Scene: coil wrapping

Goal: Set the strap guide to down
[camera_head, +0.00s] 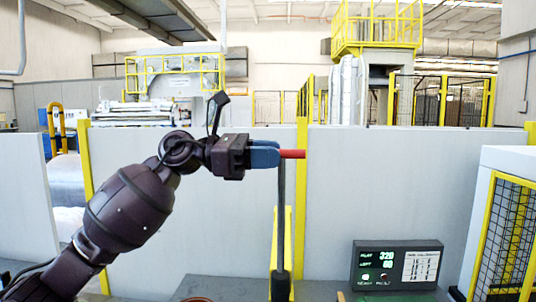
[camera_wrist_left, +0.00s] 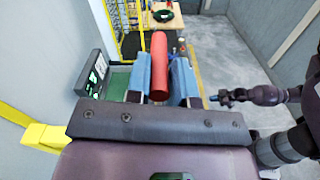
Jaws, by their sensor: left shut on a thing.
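The strap guide shows as a dark upright lever (camera_head: 281,220) with a red handle (camera_head: 292,154) at its top. The lever stands about vertical, with the handle raised well above its base. My left gripper (camera_head: 265,154) has its blue fingers closed around the handle, and the red end sticks out to the right. In the left wrist view the red handle (camera_wrist_left: 160,68) lies between the two blue fingers. My right gripper (camera_wrist_left: 226,98) shows small at the right of the left wrist view; its jaws are too small to judge.
A control box (camera_head: 397,265) with green digits and a lit green lamp stands right of the lever. A yellow-framed mesh guard (camera_head: 505,235) is at the far right. Pale panels with yellow posts (camera_head: 302,190) stand behind the lever. Open grey floor (camera_wrist_left: 245,65) shows in the wrist view.

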